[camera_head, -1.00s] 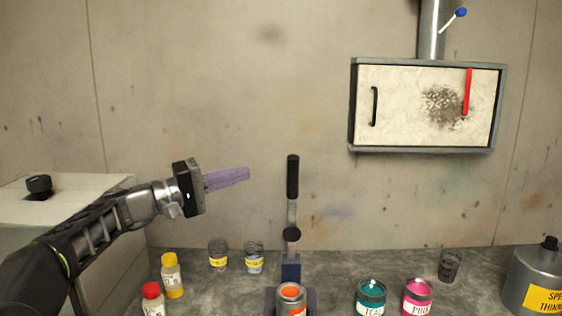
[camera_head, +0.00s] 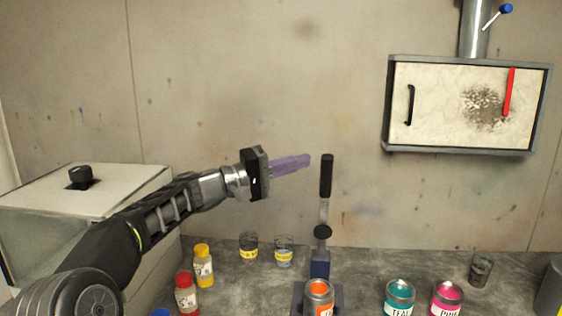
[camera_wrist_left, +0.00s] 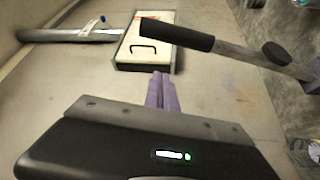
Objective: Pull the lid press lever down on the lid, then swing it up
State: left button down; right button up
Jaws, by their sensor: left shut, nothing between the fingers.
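The lid press lever (camera_head: 326,176) stands upright in the head view, with a black grip on a grey arm above a dark blue press post (camera_head: 320,263). An open can of orange paint (camera_head: 319,297) sits at the press base. My left gripper (camera_head: 306,161), with purple fingers, is shut and empty, just left of the lever's grip with a small gap in the picture. In the left wrist view the lever's black grip (camera_wrist_left: 177,34) lies beyond the shut fingertips (camera_wrist_left: 160,78). The lid cannot be made out clearly. My right gripper is not in view.
Teal (camera_head: 399,296) and pink (camera_head: 446,297) paint cans stand right of the press. Two small jars (camera_head: 284,250) and red- and yellow-capped bottles (camera_head: 203,265) stand to its left. A framed filter box (camera_head: 450,105) hangs on the wall at upper right.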

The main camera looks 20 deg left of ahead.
pick_arm(q)
jog(key=d, duration=0.2)
jog(key=s+d+p, duration=0.1)
jog(key=d, duration=0.1)
jog(key=shift+s+f, duration=0.1)
jog(key=shift+f, duration=0.15)
jog(key=shift+f, duration=0.1)
